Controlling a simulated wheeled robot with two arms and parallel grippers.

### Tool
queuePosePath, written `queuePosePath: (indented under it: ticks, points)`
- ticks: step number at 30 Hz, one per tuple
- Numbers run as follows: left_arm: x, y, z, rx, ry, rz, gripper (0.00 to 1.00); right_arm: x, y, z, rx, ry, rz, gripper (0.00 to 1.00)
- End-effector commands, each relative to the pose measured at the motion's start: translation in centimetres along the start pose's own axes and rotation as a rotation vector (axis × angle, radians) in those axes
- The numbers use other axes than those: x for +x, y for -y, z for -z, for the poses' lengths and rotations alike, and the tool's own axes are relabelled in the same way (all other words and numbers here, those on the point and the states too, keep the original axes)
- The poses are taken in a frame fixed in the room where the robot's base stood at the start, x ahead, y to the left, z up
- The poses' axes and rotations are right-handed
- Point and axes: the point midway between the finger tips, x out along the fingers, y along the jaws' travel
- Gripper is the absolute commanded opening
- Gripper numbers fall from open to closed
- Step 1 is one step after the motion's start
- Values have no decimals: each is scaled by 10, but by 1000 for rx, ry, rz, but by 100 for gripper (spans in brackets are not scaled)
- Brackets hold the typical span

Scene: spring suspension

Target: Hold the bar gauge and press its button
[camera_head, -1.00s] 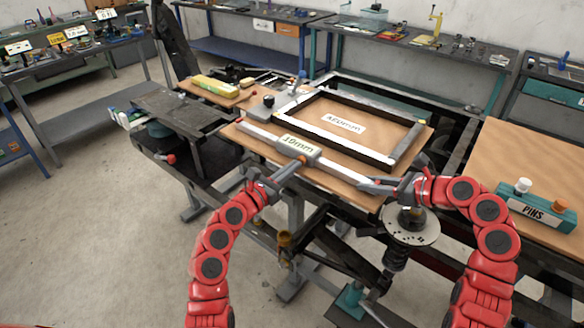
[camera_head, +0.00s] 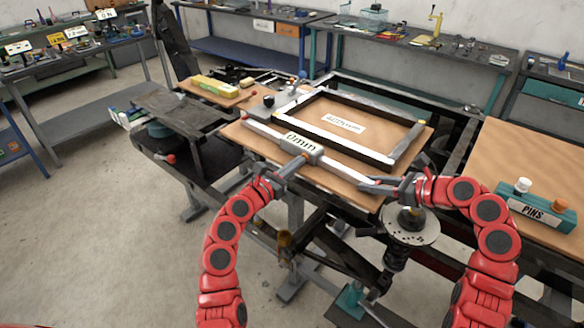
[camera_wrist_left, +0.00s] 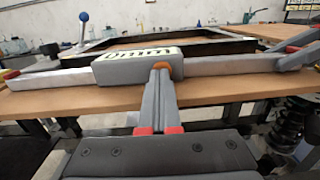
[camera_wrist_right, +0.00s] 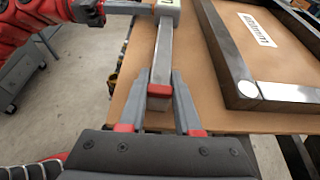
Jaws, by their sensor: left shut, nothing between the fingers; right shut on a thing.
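The bar gauge (camera_head: 347,171) is a long silver bar with red ends and a grey display box (camera_head: 301,145), whose label appears to read 0mm. It lies along the near edge of a wooden board. My left gripper (camera_head: 298,162) is shut and empty, its tips at the box's near side. In the left wrist view the tips meet the orange button (camera_wrist_left: 162,66), which they partly cover. My right gripper (camera_head: 378,184) is shut on the gauge's right end. In the right wrist view its fingers (camera_wrist_right: 162,84) flank the bar (camera_wrist_right: 161,60) near its red tip.
A dark and silver rectangular frame (camera_head: 394,157) lies on the board (camera_head: 240,133) just behind the gauge, around a white label. A teal PINS block (camera_head: 536,212) stands on the right table. A spring assembly (camera_head: 397,255) is below my right gripper.

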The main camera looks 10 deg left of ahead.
Motion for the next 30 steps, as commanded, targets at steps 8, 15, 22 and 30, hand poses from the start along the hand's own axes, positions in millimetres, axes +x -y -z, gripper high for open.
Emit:
queuePosePath:
  ticks: [8,15,22,30]
  points:
    - [-8,3,-1,-2,2,6,0,3,-5,-2,-3,3,-14,0]
    - [-56,-1,0,-2,4,-5,0,2,-3,-1,-2,2,-10,0]
    - [-107,-2,0,-4,3,-5,0,2,-2,-1,-1,2,-7,0]
    - [-137,0,1,-2,0,-1,0,1,-2,-1,-1,1,-5,0]
